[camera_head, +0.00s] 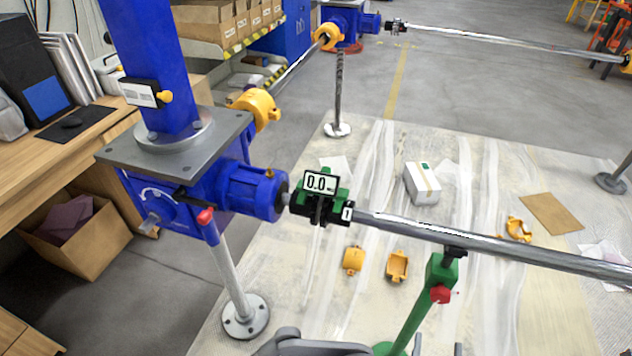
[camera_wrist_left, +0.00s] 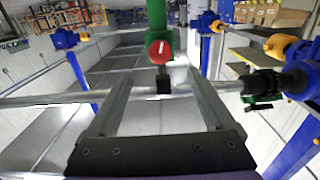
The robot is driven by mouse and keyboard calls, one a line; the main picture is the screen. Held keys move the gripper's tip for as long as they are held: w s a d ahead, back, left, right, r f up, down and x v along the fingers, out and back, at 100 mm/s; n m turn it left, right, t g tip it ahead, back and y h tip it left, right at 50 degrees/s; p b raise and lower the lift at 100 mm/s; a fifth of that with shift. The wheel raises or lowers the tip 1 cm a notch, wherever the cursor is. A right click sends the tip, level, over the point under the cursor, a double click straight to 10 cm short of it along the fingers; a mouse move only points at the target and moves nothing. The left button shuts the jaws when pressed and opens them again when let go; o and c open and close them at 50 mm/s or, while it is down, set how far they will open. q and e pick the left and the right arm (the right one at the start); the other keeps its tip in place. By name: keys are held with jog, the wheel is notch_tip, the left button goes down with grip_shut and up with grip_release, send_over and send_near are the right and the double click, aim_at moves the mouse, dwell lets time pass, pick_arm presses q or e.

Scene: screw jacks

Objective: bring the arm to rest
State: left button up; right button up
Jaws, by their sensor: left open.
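My left gripper (camera_wrist_left: 158,82) is open and empty in the left wrist view, its two grey fingers standing apart. Beyond the fingers, the steel shaft (camera_wrist_left: 80,97) crosses the picture. A green stand with a red knob (camera_wrist_left: 160,52) shows between the fingers in that view; I cannot tell the exact distance to it. In the head view, only a dark grey part of my left arm shows clearly at the bottom edge, beside the foot of the green stand (camera_head: 415,305). The right gripper is not in view.
The shaft (camera_head: 480,243) runs right from the blue screw jack (camera_head: 195,185). A green and black gauge reading 0.0 (camera_head: 321,184) sits at the jack's end of it. Orange covers (camera_head: 397,266) and a white box (camera_head: 422,184) lie on the floor sheet. A wooden desk (camera_head: 55,165) stands left.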

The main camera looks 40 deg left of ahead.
pick_arm(q)
jog(key=w+a+f+m+g, duration=0.1)
jog(key=a+f+g, duration=0.2)
jog(key=a+g, duration=0.75)
jog(key=s+a+r+m+g+h, duration=0.2)
jog(key=s+a+h, duration=0.3)
jog(key=s+a, duration=0.75)
notch_tip(320, 180, up, 21)
jog(key=d+p, duration=0.1)
jog(key=p, duration=1.7)
jog(key=shift+w+d+m+t+h+p, duration=0.3)
jog(key=shift+w+d+t+p, duration=0.05)
jog(key=shift+w+p, duration=0.05)
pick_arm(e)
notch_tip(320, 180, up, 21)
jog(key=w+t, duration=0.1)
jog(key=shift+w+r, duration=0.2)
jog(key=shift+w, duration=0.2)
